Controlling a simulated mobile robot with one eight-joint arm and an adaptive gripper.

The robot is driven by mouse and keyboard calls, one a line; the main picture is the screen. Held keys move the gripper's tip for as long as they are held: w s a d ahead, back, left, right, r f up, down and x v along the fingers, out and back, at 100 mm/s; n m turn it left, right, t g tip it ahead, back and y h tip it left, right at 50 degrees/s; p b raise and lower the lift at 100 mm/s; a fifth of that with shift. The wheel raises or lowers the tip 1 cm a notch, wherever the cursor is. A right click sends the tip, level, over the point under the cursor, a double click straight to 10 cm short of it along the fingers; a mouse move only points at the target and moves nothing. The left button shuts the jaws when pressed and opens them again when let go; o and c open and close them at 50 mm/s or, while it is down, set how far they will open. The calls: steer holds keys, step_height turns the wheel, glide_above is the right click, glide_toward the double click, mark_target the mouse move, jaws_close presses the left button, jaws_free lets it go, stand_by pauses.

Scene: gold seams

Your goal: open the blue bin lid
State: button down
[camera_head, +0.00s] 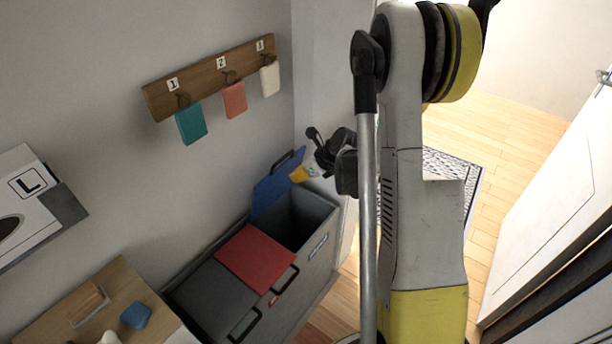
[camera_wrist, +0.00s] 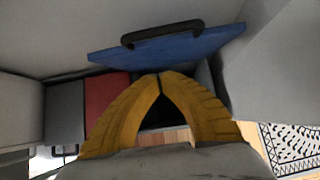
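The blue bin lid (camera_head: 272,190) stands raised, tilted back toward the wall, and the bin compartment (camera_head: 296,222) below it is open and dark inside. In the wrist view the lid (camera_wrist: 180,47) spans the top with its black handle (camera_wrist: 163,33) along its upper edge. My gripper (camera_head: 296,175) is at the right side of the lid in the head view. In the wrist view the yellow fingers of my gripper (camera_wrist: 160,75) meet at their tips just below the lid, with nothing seen between them. I cannot tell whether they touch the lid.
A red lid (camera_head: 256,257) and a dark grey lid (camera_head: 219,300) lie closed on the same grey bin unit. A hook board (camera_head: 205,79) with coloured tags hangs on the wall above. A wooden table (camera_head: 72,316) stands at lower left. A patterned rug (camera_head: 460,167) and open floor lie to the right.

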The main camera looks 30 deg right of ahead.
mark_target(280, 172)
steer(key=shift+w+a+r, duration=0.3)
steer(key=shift+w+r, duration=0.2)
steer(key=shift+w, duration=0.25)
steer(key=shift+w+a+r, duration=0.3)
steer(key=shift+w+r, duration=0.15)
steer(key=shift+w, duration=0.25)
steer(key=shift+g+h, duration=0.3)
steer(key=shift+g, duration=0.4)
steer(key=w, duration=0.1)
steer(key=w+a+r+p, duration=0.1)
steer(key=w, duration=0.1)
steer(key=w+a+p, duration=0.1)
steer(key=w, duration=0.1)
steer(key=shift+w+r, duration=0.15)
steer(key=shift+r, duration=0.2)
steer(key=shift+w+a+r, duration=0.1)
steer(key=shift+w, duration=0.4)
